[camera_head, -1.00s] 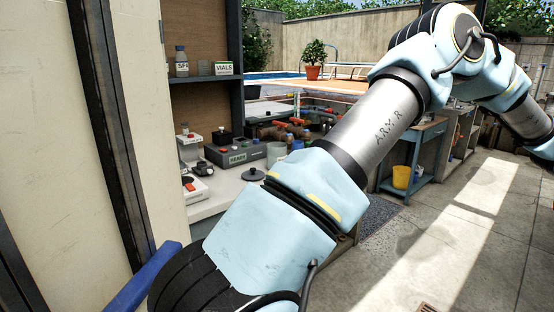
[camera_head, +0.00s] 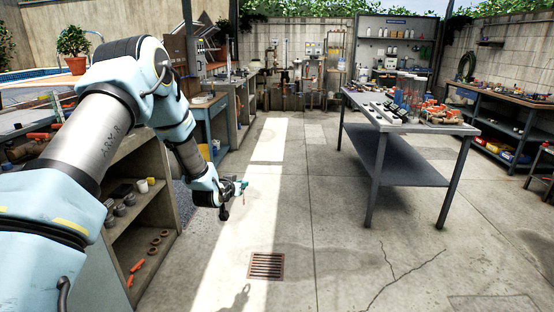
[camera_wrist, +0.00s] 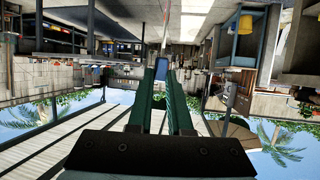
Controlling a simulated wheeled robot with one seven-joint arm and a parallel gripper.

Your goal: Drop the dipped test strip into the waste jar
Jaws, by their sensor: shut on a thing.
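My gripper (camera_head: 241,186) is out ahead of me at the end of my bent arm, above the open floor left of the middle in the head view. Its green fingers (camera_wrist: 161,75) are closed on a small blue piece (camera_wrist: 161,68) in the wrist view. A thin pale strip with a reddish part (camera_wrist: 165,35) extends beyond the fingertips there; I take this to be the test strip. In the head view it is only a tiny mark below the fingers. I cannot pick out the waste jar in either current view.
A grey metal table (camera_head: 405,122) with racks, tubes and orange parts stands to the right. A cabinet with open shelves (camera_head: 150,215) is at the left, partly behind my arm. A blue bench (camera_head: 208,108) stands beyond it. The floor between is clear, with a drain grate (camera_head: 266,265).

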